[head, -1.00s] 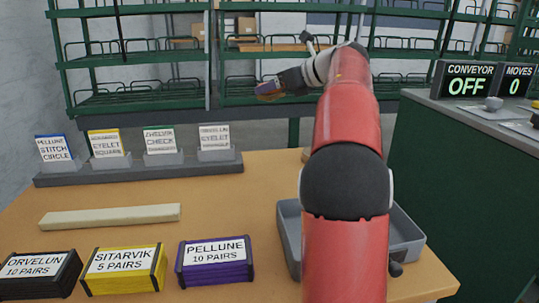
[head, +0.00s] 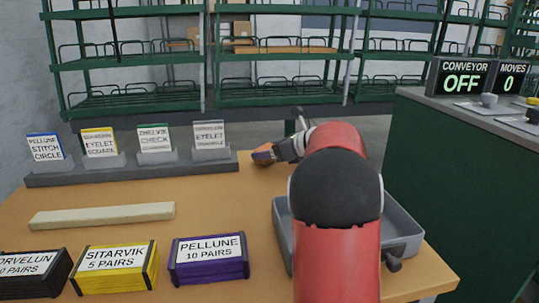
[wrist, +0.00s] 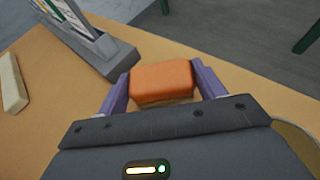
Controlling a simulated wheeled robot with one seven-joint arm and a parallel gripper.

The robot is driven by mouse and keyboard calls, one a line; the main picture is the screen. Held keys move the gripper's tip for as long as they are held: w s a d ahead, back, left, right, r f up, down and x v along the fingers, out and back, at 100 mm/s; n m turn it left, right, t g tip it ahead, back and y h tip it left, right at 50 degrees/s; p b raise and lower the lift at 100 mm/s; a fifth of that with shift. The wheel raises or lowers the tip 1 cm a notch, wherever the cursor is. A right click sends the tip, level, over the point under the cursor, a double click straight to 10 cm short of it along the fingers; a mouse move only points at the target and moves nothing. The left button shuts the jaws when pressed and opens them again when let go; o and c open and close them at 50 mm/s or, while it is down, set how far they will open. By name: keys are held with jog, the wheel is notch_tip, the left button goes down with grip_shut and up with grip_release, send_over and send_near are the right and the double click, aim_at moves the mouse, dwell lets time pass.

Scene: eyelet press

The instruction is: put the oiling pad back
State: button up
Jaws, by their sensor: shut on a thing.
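The oiling pad is an orange block (wrist: 162,82) with a paler underside. In the wrist view it sits between the two purple fingers of my gripper (wrist: 160,90), which is shut on it. In the head view my gripper (head: 264,153) is at the far edge of the table, just right of the card rack, and the pad is a small blur there. I cannot tell whether the pad touches the table.
A grey rack (head: 132,171) of upright cards stands at the back left. A pale bar (head: 103,215) lies in front of it. Black, yellow (head: 116,268) and purple (head: 209,258) boxes line the front. A grey tray (head: 401,232) lies at right, partly behind my arm.

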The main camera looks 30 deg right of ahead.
jog(key=shift+f, duration=0.55)
jog(key=shift+f, duration=0.1)
jog(key=o, duration=1.1)
jog(key=shift+c, duration=0.2)
jog(key=b+v, duration=0.1)
jog(key=v, duration=1.1)
